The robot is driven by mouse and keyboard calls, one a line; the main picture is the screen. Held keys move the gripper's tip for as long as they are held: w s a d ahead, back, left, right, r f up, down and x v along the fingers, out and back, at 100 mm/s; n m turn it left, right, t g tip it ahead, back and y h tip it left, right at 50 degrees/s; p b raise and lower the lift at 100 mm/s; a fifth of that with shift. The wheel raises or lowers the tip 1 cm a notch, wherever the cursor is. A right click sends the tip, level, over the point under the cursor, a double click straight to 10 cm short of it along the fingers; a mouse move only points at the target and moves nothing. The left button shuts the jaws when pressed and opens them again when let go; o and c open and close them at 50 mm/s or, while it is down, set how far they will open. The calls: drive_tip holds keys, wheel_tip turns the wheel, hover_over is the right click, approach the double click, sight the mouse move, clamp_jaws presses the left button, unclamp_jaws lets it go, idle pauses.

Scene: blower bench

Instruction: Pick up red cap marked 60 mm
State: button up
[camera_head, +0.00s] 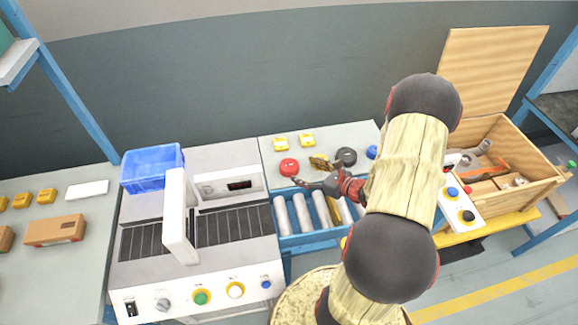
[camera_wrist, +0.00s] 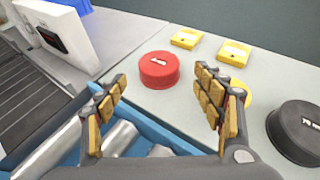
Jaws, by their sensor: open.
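The red cap (camera_head: 289,167) is a low round disc lying flat on the grey bench top, behind the roller tray. In the wrist view the red cap (camera_wrist: 160,68) shows between and beyond my two fingers, with a white mark on top too small to read. My gripper (camera_head: 307,172) is open and empty, just right of the cap in the head view. In the wrist view my gripper (camera_wrist: 160,84) has its fingers spread wide, apart from the cap.
Two yellow tags (camera_wrist: 186,39) lie behind the cap. A yellow cap (camera_wrist: 245,92) is partly hidden by the right finger. A black cap (camera_wrist: 298,128) and a blue cap (camera_head: 372,152) stand to the right. Metal rollers (camera_head: 302,213) in a blue frame lie in front.

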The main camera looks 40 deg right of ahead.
sight(292, 167)
drive_tip(key=b+x, duration=0.1)
drive_tip(key=x, duration=0.5)
drive_tip(key=shift+w+a+f+b, duration=0.1)
drive_tip(key=shift+w+f+b, duration=0.15)
drive_tip(key=shift+b, duration=0.15)
drive_tip(key=shift+c, duration=0.8)
drive_tip(key=c, duration=0.6)
drive_tip(key=shift+r, duration=0.1)
